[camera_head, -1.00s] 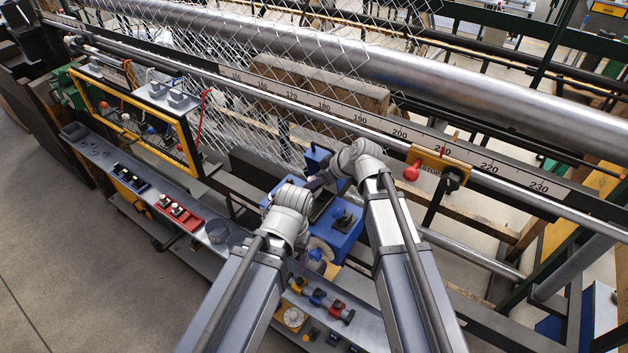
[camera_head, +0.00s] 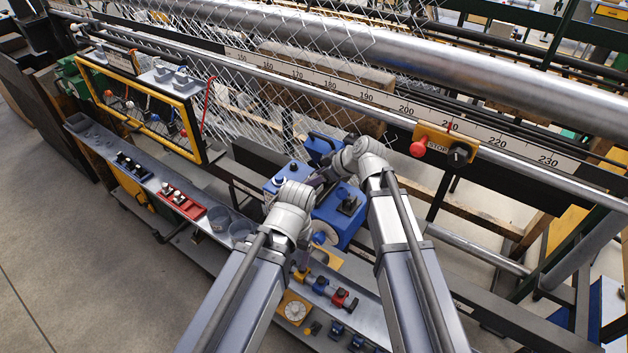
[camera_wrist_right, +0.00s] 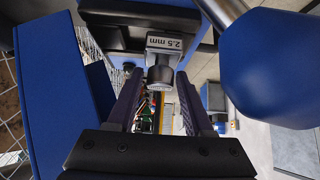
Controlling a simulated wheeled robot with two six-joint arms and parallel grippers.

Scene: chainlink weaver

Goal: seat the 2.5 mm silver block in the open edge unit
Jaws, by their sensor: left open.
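The silver block marked 2.5 mm (camera_wrist_right: 164,43) shows at the top middle of the right wrist view, with a round stub below it. It sits against dark and blue parts of the machine. My right gripper (camera_wrist_right: 160,88) has its two fingers either side of the stub, with a visible gap on each side. In the head view the right gripper (camera_head: 317,184) is at the blue edge unit (camera_head: 342,212), which has a black knob on top. The block is hidden there. My left gripper (camera_head: 302,262) is lower, above the bench, mostly covered by its wrist.
A blue rounded part (camera_wrist_right: 270,70) is close on the right of the right wrist view. A yellow STOP box (camera_head: 446,147) sits on the rail. Floor is clear at left.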

